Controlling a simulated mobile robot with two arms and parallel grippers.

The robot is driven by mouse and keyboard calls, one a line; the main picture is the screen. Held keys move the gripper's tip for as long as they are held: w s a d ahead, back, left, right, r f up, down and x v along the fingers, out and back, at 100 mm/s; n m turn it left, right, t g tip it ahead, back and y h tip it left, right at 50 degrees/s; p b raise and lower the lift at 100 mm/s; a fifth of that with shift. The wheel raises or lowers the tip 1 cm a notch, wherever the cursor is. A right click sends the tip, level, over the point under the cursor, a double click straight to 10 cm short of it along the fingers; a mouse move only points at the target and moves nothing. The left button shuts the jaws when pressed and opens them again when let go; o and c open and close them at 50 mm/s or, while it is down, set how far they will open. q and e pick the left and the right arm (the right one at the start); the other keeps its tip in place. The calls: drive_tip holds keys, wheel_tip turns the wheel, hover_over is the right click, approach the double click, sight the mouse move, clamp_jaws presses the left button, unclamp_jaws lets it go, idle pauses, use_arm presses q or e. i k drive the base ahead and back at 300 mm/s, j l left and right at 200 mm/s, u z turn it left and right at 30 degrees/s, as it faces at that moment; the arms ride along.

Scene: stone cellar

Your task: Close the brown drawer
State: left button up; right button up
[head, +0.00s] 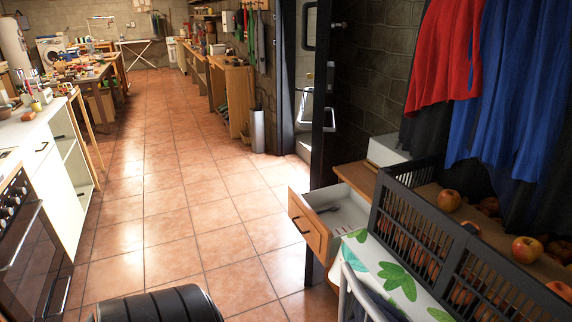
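The brown drawer (309,226) is at the centre right of the head view. It stands pulled out from a small cabinet with a brown wooden top (357,178). Its front is light brown wood with a dark handle (299,226), facing left toward the open floor. The inside is whitish, and a small dark object (327,210) lies in it. The lower part of the cabinet is hidden behind the leaf-patterned cloth and the crate. Neither of my grippers shows in the head view.
A dark crate of apples (430,215) and a leaf-patterned cloth (400,283) stand right of the drawer. A dark post (319,130) rises just behind it. An oven (30,245) and white counter (62,190) line the left. The tiled floor (180,215) between is clear.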

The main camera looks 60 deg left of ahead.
sight(354, 212)
drive_tip(key=l+u, duration=0.2)
drive_tip(key=u, duration=1.5)
